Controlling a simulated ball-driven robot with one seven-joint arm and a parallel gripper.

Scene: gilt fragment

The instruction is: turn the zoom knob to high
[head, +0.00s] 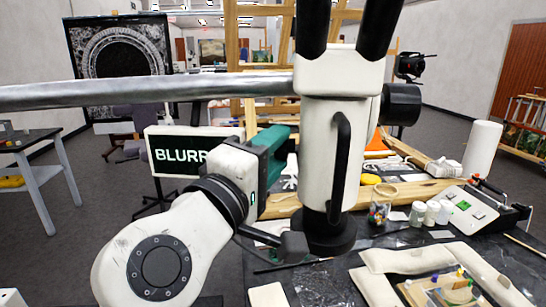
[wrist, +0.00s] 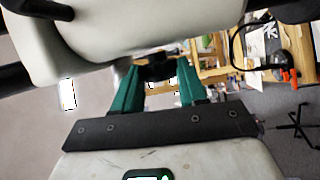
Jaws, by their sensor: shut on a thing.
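A white microscope (head: 343,110) with black eyepieces and a black lower end hangs from a metal boom in the head view. Its white body also fills the top of the wrist view (wrist: 130,30). A black knob (head: 401,104) sticks out on its right side. My gripper (head: 288,147) is at the microscope's left side, its green fingers pointing at the body. In the wrist view, my gripper (wrist: 157,76) is shut on a dark knob (wrist: 157,66) at the body, between the two green fingers. The head view hides this knob behind the gripper. I cannot read any zoom marking.
The dark table holds a bead jar (head: 380,203), white jars (head: 433,212), a control box (head: 470,210) and pale cushions (head: 440,260) around a small fragment. The metal boom (head: 150,91) crosses above my arm.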

